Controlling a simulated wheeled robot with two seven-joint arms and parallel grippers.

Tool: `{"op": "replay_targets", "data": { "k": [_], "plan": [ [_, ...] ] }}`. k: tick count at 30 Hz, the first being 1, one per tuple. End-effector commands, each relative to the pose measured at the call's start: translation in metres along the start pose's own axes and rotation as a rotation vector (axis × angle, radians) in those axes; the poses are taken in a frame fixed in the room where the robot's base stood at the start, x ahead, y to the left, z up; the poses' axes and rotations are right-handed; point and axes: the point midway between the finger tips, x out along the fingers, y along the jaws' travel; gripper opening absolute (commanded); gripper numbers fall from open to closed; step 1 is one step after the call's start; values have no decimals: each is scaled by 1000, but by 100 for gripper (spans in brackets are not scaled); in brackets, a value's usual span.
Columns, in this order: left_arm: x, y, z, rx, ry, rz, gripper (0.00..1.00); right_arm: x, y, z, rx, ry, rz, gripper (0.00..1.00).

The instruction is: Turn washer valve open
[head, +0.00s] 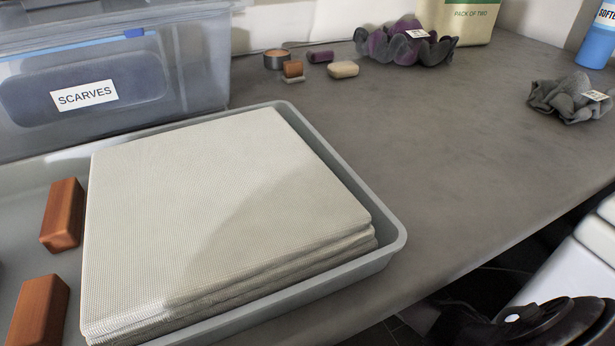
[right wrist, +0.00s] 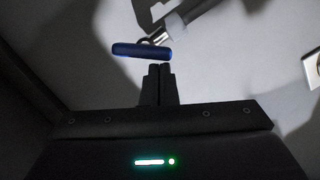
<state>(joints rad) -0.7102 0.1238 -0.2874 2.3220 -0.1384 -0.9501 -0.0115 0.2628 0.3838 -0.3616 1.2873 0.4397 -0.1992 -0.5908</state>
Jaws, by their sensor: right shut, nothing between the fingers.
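In the right wrist view, a valve with a blue lever handle (right wrist: 142,50) sits on a grey metal pipe fitting (right wrist: 165,32) against a pale wall. The lever lies roughly level across the picture, reaching left from the fitting. My right gripper (right wrist: 158,68) is shut and empty. Its fingertips are just below the lever's right half in the picture; I cannot tell whether they touch it. The head view shows neither the valve nor my left gripper.
In the head view, a grey tray (head: 392,240) with folded cloths (head: 220,200) and reddish blocks (head: 62,214) fills the near counter (head: 470,130). A scarves bin (head: 150,60) stands behind. A white machine (head: 590,255) is at lower right. A wall plate (right wrist: 314,68) is at right.

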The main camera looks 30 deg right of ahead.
Motion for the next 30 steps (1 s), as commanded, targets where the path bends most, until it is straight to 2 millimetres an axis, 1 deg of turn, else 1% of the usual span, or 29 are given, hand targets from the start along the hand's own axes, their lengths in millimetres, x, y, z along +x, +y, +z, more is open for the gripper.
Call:
{"op": "replay_targets", "data": {
  "k": [9, 30],
  "plan": [
    [0, 0, 8, 1, -37, 1, 36, 1, -4, 4, -149, -2, 36, 0],
    [0, 1, 15, -3, -65, 3, 36, 2, -10, 10, -406, -2, 101, 0]
  ]
}}
